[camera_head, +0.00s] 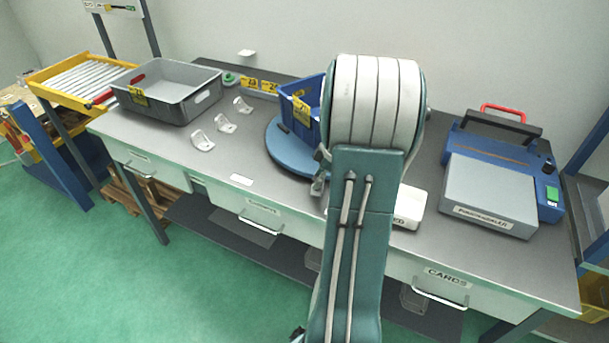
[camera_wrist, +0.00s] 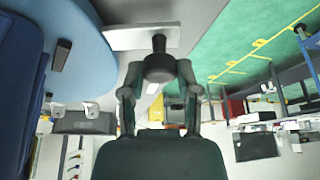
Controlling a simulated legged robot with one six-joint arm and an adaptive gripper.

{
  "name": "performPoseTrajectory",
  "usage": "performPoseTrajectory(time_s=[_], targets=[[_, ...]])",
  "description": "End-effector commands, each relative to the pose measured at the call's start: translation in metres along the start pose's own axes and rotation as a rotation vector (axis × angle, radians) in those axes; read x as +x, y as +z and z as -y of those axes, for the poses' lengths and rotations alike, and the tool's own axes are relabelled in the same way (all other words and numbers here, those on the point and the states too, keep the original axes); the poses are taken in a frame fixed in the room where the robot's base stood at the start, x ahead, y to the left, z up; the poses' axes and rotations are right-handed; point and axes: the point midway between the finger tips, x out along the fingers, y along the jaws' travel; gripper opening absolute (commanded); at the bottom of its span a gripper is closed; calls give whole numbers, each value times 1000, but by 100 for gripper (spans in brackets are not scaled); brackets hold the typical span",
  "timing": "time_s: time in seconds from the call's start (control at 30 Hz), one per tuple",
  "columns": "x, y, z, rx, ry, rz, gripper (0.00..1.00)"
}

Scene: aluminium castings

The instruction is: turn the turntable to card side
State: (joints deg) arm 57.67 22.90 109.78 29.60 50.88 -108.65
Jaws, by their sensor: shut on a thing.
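The round blue turntable (camera_head: 287,150) lies on the bench, partly hidden behind my arm. It also fills the upper left of the wrist view (camera_wrist: 88,60). A blue bin (camera_head: 305,120) stands on it. A small dark block (camera_wrist: 61,55) sits near its rim. A pale bar (camera_wrist: 125,37) sticks out from the turntable's edge and carries a dark round knob (camera_wrist: 158,66). My gripper (camera_wrist: 159,80) is shut on this knob, a finger on each side. In the head view my arm hides most of the gripper. I cannot read a card-side mark on the turntable.
A grey crate (camera_head: 167,97) and several pale brackets (camera_head: 203,141) are on the bench's left. A blue machine with a grey plate (camera_head: 490,192) stands right. A white box (camera_head: 409,209) sits behind my arm. A drawer labelled CARDS (camera_head: 441,291) is at front right.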

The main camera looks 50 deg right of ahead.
Motion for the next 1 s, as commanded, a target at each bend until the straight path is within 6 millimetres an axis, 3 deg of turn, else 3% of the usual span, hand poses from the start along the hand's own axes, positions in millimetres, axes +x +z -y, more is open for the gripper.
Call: performPoseTrajectory(time_s=[0.6,1.0], targets=[[-28,74,-12,-280,-122,1,0],[-41,106,-27,-420,-179,1,0]])
